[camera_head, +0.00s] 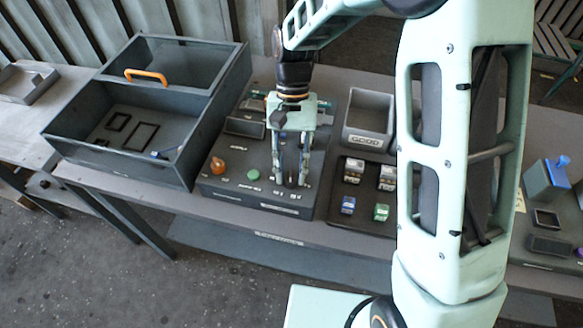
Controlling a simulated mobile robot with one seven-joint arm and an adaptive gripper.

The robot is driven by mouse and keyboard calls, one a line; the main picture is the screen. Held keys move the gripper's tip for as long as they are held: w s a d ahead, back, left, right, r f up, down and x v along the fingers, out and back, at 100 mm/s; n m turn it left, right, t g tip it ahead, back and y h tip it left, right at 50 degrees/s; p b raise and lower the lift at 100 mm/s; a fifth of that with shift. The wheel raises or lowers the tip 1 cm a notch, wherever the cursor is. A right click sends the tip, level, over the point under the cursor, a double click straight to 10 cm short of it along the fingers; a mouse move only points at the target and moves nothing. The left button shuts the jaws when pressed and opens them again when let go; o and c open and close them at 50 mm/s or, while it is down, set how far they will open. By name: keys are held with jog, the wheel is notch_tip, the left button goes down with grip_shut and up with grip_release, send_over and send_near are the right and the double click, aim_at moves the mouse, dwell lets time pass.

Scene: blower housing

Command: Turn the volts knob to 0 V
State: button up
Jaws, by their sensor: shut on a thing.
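A dark grey control panel (212,184) stands on the bench, left of the picture's middle. My gripper (290,180) points down over the right part of its sloping face. Its fingers are closed around what appears to be the volts knob, which they almost wholly hide. The knob's pointer and setting cannot be made out. An orange knob (218,165) and a green round button (253,174) sit left of my gripper on the same face. The white lettering on the panel is too small to read.
A large grey open-topped box with an orange handle (146,76) stands left of the panel. A bin marked GOOD (367,118) and a dark tray (365,188) of small blocks are on the right.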

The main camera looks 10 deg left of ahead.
jog(key=n+h, duration=0.1)
jog(key=n, duration=0.3)
jog(key=shift+a+n+h, duration=0.15)
jog(key=shift+n+h, duration=0.25)
jog(key=n+t+h, duration=0.1)
jog(key=n, duration=0.2)
jog(key=shift+s+a+n, duration=0.1)
jog(key=shift+n, duration=0.2)
jog(key=n+t, duration=0.1)
jog(key=n, duration=0.1)
jog(key=n+h, duration=0.1)
jog(key=n, duration=0.1)
jog(key=shift+s+t, duration=0.1)
jog(key=shift+t, duration=0.3)
jog(key=shift+s+n+t, duration=0.1)
jog(key=shift+n+t, duration=0.5)
jog(key=shift+n, duration=1.1)
jog(key=o, duration=1.1)
